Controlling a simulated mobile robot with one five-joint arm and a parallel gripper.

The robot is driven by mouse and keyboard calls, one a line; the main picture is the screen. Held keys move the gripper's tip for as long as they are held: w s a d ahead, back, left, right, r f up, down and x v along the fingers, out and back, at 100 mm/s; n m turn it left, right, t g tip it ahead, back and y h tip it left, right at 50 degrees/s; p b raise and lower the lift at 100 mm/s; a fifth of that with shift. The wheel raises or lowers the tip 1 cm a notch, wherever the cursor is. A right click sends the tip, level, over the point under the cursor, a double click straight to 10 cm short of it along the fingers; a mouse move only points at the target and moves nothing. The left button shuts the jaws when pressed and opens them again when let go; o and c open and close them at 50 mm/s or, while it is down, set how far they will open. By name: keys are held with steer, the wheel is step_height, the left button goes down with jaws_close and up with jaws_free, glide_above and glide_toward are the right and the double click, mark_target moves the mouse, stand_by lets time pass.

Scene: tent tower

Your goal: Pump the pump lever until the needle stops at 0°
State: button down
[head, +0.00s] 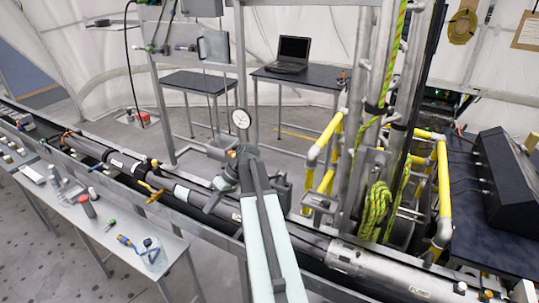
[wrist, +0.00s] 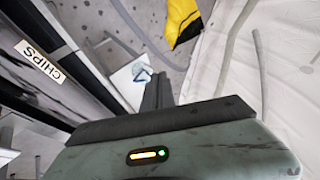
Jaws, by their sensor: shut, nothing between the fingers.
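A round white dial gauge (head: 241,118) stands upright just beyond the end of my arm in the head view. Its needle is too small to read. My gripper (wrist: 158,88) shows in the wrist view with its dark fingers together and nothing between them. In the head view my arm reaches up from the bottom middle, and its end is near the pipe, below the gauge. I cannot pick out the pump lever for certain; it may be hidden behind my arm or among the dark fittings there.
A long dark pipe (head: 205,194) runs diagonally across. A metal bench (head: 85,222) with small tools stands at left. Metal posts, yellow pipes (head: 443,185) and a green rope (head: 378,208) crowd the right. A laptop (head: 290,53) sits on a dark table behind.

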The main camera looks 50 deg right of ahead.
steer(key=s+d+r+m+t+p, duration=0.1)
steer(key=s+d+r+t+p, duration=0.15)
steer(key=s+d+r, duration=0.55)
steer(key=s+d+r+t+p, duration=0.2)
steer(key=s+d+r+p, duration=0.1)
steer(key=d, duration=0.8)
steer(key=s+d+r+m+t+p, duration=0.1)
steer(key=s+d+r+t+p, duration=0.1)
steer(key=s+d+r, duration=0.6)
steer(key=b, duration=0.6)
glide_above(270, 178)
steer(key=s, duration=0.2)
step_height(270, 178, down, 9)
steer(key=shift+s+a+f+b, duration=0.2)
steer(key=shift+a+f+b, duration=1)
steer(key=shift+b, duration=0.05)
steer(key=shift+h, duration=0.3)
